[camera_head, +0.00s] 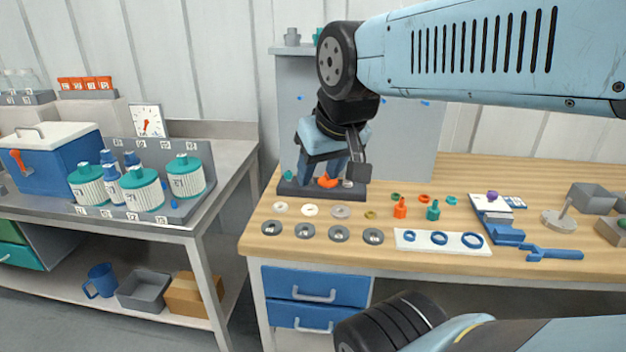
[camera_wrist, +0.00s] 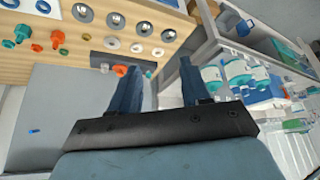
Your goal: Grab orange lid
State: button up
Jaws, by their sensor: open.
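A small orange lid-like piece (camera_head: 328,181) sits on a dark tray (camera_head: 291,188) at the back left of the wooden bench, seen just below my gripper (camera_head: 331,172). The fingers are apart and hold nothing. I cannot tell exactly how high they are above the tray. Beside the orange piece, a pale grey piece (camera_head: 348,183) shows on the tray.
Several rings and washers (camera_head: 304,231) lie in rows in front of the tray. A grey panel (camera_head: 405,140) rises behind. Lidded vessels (camera_head: 186,176) stand on the left table.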

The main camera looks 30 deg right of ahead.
jog(key=shift+o, duration=0.8)
jog(key=shift+w+d, duration=0.25)
jog(key=shift+w, duration=0.05)
jog(key=w+d+t+h, duration=0.1)
jog(key=w+d, duration=0.3)
jog(key=w+d+h, duration=0.1)
jog(key=w+d, duration=0.3)
jog(key=w+d+t+h, duration=0.1)
jog(key=w+d, duration=0.2)
jog(key=w, duration=0.1)
jog(key=shift+w+d+f+m+t+h, duration=0.1)
jog(key=shift+w+d+m+t+h, duration=0.2)
jog(key=shift+d+m, duration=0.1)
jog(key=w+d+f+n+t+y, duration=0.3)
jog(key=w+d+f+n+t, duration=0.1)
jog(key=w+d+f, duration=0.75)
jog(key=n+y, duration=0.1)
jog(key=y, duration=0.5)
send_near(324, 181)
jog(key=shift+w+d+r, duration=0.1)
jog(key=shift+w, duration=0.5)
jog(key=shift+w+d+r, duration=0.1)
jog(key=shift+w+d, duration=0.05)
jog(key=shift+w, duration=0.5)
jog(key=shift+r+x, duration=0.2)
jog(key=shift+x, duration=1.1)
jog(key=shift+r+x, duration=0.2)
jog(key=shift+x, duration=1.15)
jog(key=shift+w+a, duration=0.1)
